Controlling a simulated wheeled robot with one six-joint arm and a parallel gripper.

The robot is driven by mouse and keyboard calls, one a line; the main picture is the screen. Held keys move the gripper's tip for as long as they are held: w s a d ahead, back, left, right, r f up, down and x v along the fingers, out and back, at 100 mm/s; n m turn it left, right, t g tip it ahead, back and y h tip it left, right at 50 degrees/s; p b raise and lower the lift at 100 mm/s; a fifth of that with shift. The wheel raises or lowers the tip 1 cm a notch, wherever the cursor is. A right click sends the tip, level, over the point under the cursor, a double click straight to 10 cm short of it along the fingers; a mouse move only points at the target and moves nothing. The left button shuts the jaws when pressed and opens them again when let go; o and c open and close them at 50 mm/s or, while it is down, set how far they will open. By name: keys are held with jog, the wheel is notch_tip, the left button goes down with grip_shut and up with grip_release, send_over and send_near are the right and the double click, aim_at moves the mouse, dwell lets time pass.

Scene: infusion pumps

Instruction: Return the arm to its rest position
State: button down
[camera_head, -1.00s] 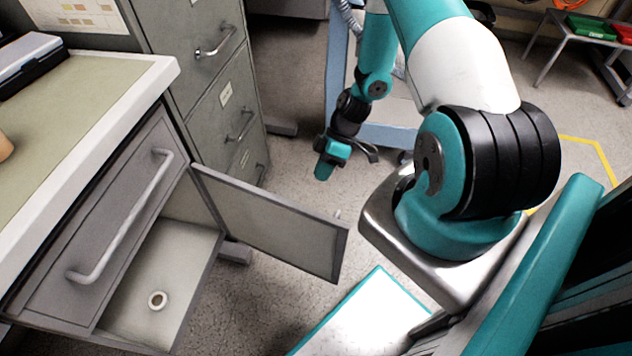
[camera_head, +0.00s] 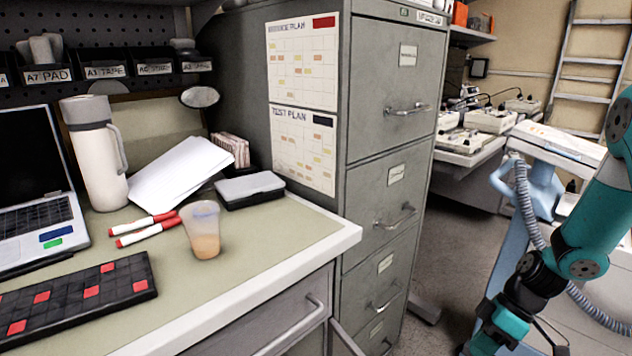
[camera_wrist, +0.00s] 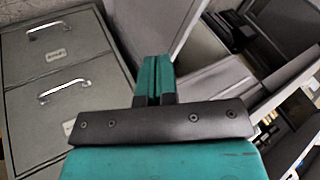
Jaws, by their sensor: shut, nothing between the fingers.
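My gripper (camera_wrist: 155,80) shows in the wrist view with its two teal fingers together and nothing between them. In the head view my arm comes in at the right edge and hangs down. Its teal and black wrist end (camera_head: 505,325) is at the bottom right, right of the filing cabinet and partly cut off by the frame. The fingertips are not clear in the head view. My gripper touches nothing that I can see.
A grey filing cabinet (camera_head: 395,150) stands in the middle. The desk (camera_head: 290,220) at left holds a laptop (camera_head: 40,215), a white bottle (camera_head: 95,150) and a cup with orange liquid (camera_head: 203,230). A blue cart (camera_head: 540,185) with a ribbed hose stands behind my arm.

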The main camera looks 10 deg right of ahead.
jog(key=w+a+r+h, duration=0.1)
jog(key=a+r, duration=0.7)
jog(key=r, duration=0.2)
jog(key=s+a+r+m+t+h, duration=0.1)
jog(key=s+a+r+m, duration=0.2)
jog(key=s+a+r, duration=1.25)
notch_tip(320, 180, up, 14)
jog(key=p, duration=1.3)
jog(key=shift+w+d+f, duration=0.2)
jog(key=shift+f, duration=0.05)
jog(key=shift+a, duration=0.15)
